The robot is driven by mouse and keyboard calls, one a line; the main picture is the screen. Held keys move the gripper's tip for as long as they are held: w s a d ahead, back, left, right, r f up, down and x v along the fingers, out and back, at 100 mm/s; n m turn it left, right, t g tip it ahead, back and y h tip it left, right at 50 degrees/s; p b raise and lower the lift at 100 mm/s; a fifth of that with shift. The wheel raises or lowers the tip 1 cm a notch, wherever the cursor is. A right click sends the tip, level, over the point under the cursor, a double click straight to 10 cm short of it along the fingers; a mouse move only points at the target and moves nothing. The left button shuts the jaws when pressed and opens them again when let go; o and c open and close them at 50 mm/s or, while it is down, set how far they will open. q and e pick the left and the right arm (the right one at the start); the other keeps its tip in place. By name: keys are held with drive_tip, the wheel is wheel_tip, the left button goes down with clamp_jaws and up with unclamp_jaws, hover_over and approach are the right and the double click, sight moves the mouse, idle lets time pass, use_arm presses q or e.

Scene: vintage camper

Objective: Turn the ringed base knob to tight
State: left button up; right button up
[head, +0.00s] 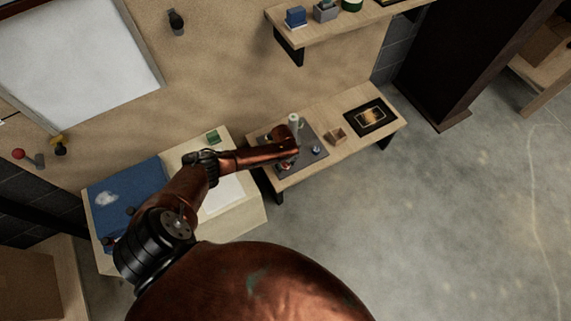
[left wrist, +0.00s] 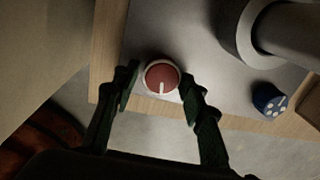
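The red knob with a white ring around it (left wrist: 161,75) sits on a grey base plate (left wrist: 205,45) in the left wrist view. Its white pointer line points down toward the bottom of the picture. My left gripper (left wrist: 160,73) is open, with one finger to each side of the knob and a visible gap on both sides. A blue knob with white dots (left wrist: 269,100) is on the right. In the head view my left gripper (head: 284,162) is over the plate's near left part and is small and partly hidden by its arm. My right gripper is not in view.
A thick grey post (left wrist: 285,35) rises from the plate, right of the red knob; a pale post (head: 294,121) shows in the head view. A small wooden box (head: 337,135) and a dark framed tray (head: 372,117) stand to the right on the bench.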

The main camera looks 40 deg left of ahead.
sight(284, 165)
use_arm(q)
drive_tip(key=shift+o, duration=0.7)
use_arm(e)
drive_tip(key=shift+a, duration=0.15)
use_arm(q)
wheel_tip(284, 165, up, 12)
drive_tip(key=shift+s+a, duration=0.15)
drive_tip(key=shift+s, duration=0.1)
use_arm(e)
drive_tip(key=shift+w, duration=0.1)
